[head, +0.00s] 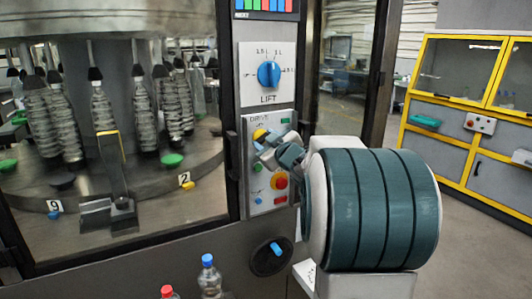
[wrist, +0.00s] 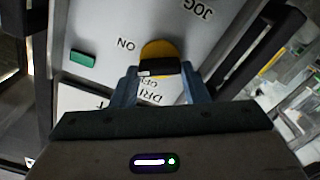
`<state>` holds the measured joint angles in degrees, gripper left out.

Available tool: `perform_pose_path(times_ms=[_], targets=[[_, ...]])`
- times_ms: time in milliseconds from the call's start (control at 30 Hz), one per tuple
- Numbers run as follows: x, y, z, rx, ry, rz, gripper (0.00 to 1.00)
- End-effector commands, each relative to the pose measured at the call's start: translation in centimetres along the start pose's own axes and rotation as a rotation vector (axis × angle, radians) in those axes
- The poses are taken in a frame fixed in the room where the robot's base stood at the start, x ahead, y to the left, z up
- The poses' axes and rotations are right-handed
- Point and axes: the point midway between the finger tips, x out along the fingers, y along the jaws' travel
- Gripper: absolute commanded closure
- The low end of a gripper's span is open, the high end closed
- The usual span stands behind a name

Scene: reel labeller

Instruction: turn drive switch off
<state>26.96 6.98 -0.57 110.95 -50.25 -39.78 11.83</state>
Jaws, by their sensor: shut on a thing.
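The drive switch is a yellow disc with a dark handle. It shows at the upper left of the grey DRIVE panel (head: 251,197) in the head view, partly hidden by my gripper (head: 265,144). In the wrist view the drive switch (wrist: 157,48) lies between the two blue-grey fingers of my gripper (wrist: 160,75), which is shut on its dark handle. The wrist view is turned over, with the ON label left of the switch, JOG above it and the DRIVE label below, partly covered. I cannot tell for sure which label the handle points to.
The blue LIFT knob (head: 268,74) is above. Lower down are a crank disc (head: 270,257) and a blue-capped bottle (head: 209,277). A glass-fronted carousel stands left.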

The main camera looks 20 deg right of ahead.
Motion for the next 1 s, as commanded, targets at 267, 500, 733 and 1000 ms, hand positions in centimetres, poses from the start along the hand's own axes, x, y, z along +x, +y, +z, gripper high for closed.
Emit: perform_pose_path(times_ms=[267, 500, 733, 1000], targets=[[0.01, -0.43, 0.42, -0.264, 0.001, 0.0, 0.82], [-0.01, -0.51, 0.42, -0.491, 0.001, 0.0, 0.82], [0.01, -0.55, 0.43, -0.701, 0.0, 0.0, 0.82], [0.01, -0.56, 0.4, -0.897, 0.001, -0.001, 0.82]])
